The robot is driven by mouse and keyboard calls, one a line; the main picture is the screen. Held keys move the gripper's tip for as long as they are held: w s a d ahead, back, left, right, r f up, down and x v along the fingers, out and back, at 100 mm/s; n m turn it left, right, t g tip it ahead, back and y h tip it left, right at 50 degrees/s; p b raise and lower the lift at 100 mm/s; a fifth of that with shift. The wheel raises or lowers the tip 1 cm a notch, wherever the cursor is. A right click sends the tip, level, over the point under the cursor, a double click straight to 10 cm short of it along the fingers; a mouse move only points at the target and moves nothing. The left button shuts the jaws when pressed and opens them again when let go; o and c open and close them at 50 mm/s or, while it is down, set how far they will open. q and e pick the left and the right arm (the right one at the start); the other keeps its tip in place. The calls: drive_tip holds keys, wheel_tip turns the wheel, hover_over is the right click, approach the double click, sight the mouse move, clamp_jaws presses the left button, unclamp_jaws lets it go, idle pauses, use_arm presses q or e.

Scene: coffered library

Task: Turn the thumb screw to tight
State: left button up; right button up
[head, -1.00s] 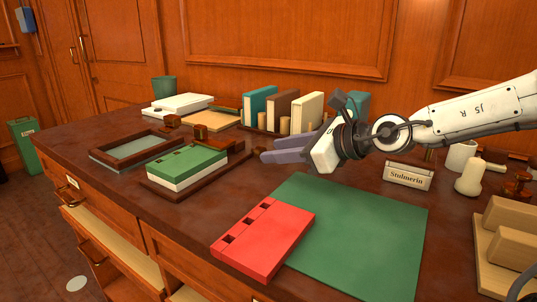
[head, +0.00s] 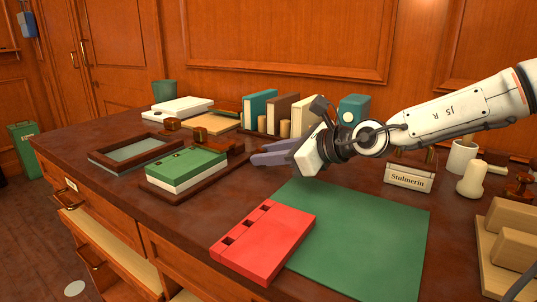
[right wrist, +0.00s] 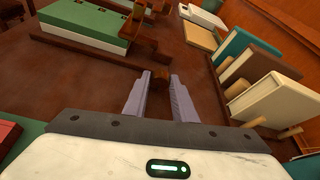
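My right gripper (head: 257,153) reaches in from the right, low over the desk. Its two grey-purple fingers are apart with nothing between them; they also show in the right wrist view (right wrist: 158,76). Just beyond the fingertips is a brown wooden part (right wrist: 155,52) at the end of the dark tray (right wrist: 70,50) that holds a green-topped block (head: 188,164). This part may carry the thumb screw, but I cannot make out the screw or its setting clearly. The fingers do not visibly touch it. My left gripper is not in view.
Books (head: 260,110) stand in a rack with wooden pegs close to the right gripper. A red block (head: 263,240) lies on a green mat (head: 365,235) in front. A framed tray (head: 135,153) is at left. A name sign (head: 408,177), mug and candle stand at right.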

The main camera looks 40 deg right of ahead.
drive_tip(key=shift+r, duration=0.1)
drive_tip(key=shift+r+m+y+p, duration=0.2)
drive_tip(key=shift+m+y+p, duration=0.1)
drive_tip(key=shift+m+p, duration=0.45)
drive_tip(key=shift+w+d+m+y+p, duration=0.15)
drive_tip(key=shift+m+y+p, duration=0.25)
drive_tip(key=shift+p, duration=0.35)
drive_tip(key=shift+f+g, duration=0.15)
drive_tip(key=shift+g, duration=0.15)
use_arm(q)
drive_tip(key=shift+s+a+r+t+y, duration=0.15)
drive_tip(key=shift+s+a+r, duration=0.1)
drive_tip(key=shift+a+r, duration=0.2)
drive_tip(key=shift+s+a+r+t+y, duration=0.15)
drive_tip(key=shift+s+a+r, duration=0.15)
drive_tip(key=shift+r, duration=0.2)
use_arm(e)
drive_tip(key=shift+f+m+y, duration=0.2)
drive_tip(key=shift+m+y, duration=0.1)
drive_tip(key=shift+m, duration=0.05)
drive_tip(key=o, duration=0.8)
drive_tip(key=shift+c, duration=0.2)
